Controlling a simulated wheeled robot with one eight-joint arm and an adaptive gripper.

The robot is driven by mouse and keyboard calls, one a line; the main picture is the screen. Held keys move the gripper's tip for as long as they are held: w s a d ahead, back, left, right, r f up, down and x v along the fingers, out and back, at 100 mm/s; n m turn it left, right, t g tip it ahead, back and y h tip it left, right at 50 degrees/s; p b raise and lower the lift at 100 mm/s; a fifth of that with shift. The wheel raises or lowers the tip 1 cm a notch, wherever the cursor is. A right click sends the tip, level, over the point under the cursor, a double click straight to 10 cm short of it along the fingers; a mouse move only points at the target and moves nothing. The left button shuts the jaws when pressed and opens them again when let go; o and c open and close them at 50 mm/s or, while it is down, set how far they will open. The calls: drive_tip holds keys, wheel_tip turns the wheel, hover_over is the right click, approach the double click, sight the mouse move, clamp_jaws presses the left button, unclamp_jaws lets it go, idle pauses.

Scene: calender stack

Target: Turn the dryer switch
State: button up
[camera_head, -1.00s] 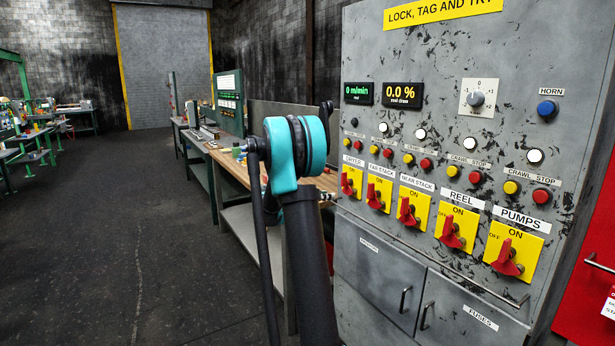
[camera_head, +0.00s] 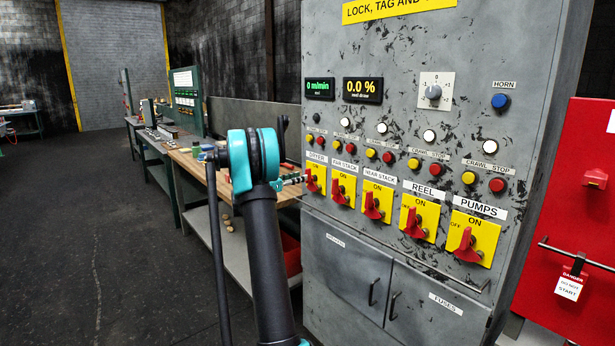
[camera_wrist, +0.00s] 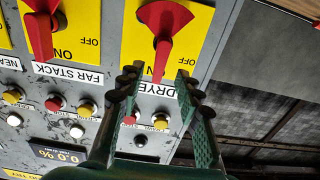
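The dryer switch (camera_head: 312,181) is the leftmost of a row of red rotary handles on yellow plates on the grey panel. In the wrist view, which is upside down, its red handle (camera_wrist: 164,28) points toward the DRYER label, with OFF to one side. My gripper (camera_wrist: 157,76) is open, its two fingertips on either side of the handle's tip with visible gaps. I cannot tell how deep the handle sits between them. In the head view my gripper (camera_head: 292,180) is beside the dryer plate, mostly hidden by my arm.
The far stack switch (camera_wrist: 39,30) is close beside the dryer switch. Crawl and stop buttons (camera_wrist: 160,124) sit by the fingers. A workbench (camera_head: 190,158) stands left of the panel and a red cabinet (camera_head: 560,220) right. Open floor lies at left.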

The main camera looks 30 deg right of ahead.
sight(308, 174)
drive_tip(key=shift+w+d, duration=0.15)
drive_tip(key=shift+d, duration=2.65)
drive_tip(key=shift+c, duration=0.4)
clamp_jaws()
